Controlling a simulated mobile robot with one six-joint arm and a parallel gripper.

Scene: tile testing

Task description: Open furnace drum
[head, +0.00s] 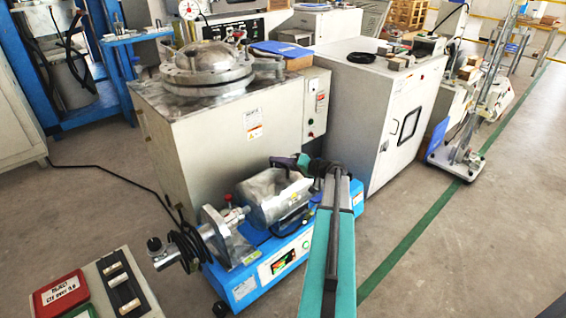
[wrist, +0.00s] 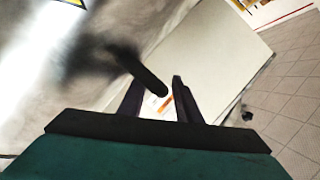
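The furnace drum (head: 275,197) is a silver metal cylinder lying on a blue machine (head: 270,262) in the head view. My gripper (head: 300,163) is at the drum's upper right end, at the far end of my teal arm. In the wrist view my gripper (wrist: 158,82) has its two dark fingers apart. A dark, round-ended rod, seemingly a handle (wrist: 148,79), reaches between the fingertips. I cannot tell whether either finger touches it. The exact fingertip contact is too small to make out in the head view.
A grey cabinet (head: 220,130) with a round metal lid stands behind the machine. A white cabinet (head: 390,120) stands to its right. A control box with red and green labels (head: 110,287) is at the lower left. The floor at the right is open.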

